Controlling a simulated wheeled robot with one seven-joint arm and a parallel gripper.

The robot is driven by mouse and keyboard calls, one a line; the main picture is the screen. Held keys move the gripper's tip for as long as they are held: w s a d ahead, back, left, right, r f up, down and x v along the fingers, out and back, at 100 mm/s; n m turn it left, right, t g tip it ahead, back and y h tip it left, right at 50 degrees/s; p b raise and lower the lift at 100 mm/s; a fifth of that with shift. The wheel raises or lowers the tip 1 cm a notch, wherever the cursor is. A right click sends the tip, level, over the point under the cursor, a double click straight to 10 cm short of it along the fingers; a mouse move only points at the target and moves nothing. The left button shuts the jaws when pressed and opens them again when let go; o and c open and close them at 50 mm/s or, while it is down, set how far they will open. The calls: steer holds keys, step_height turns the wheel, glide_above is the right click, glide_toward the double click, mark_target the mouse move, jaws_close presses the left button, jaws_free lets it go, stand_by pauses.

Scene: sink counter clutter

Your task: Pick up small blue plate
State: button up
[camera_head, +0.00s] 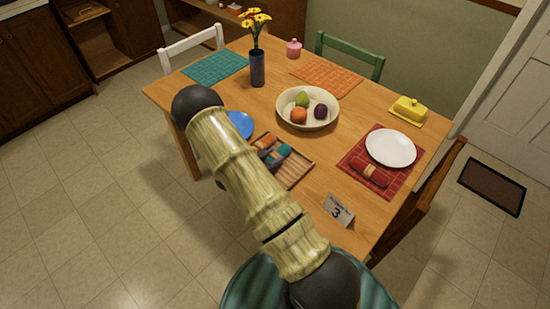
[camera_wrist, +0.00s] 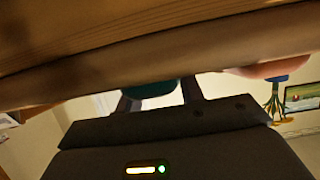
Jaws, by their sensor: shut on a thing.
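The small blue plate (camera_head: 239,124) lies on the table near its left edge in the head view, partly hidden behind my arm. My gripper (camera_head: 270,156) is low over a slatted wooden tray, apart from the plate. In the wrist view my gripper (camera_wrist: 158,92) has its fingers on either side of a teal thing (camera_wrist: 150,89), which seems to be a teal roll (camera_head: 281,152) at the tray. The gripper is shut on it. Its exact shape and the fingertips are largely hidden, and the plate cannot be made out in the wrist view.
The wooden tray (camera_head: 298,172) also holds an orange roll (camera_head: 266,141). A fruit bowl (camera_head: 287,117) and a vase of flowers (camera_head: 257,70) stand behind. A white plate (camera_head: 391,148) and red napkin roll (camera_head: 370,173) are at right. A number card (camera_head: 338,210) stands in front.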

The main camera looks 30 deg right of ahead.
mark_target(272, 158)
step_height(272, 158, up, 10)
stand_by(0.7)
stand_by(0.5)
steer(key=shift+f, duration=2.9)
steer(key=shift+f, duration=0.1)
steer(key=shift+f, duration=1.8)
steer(key=shift+f, duration=0.1)
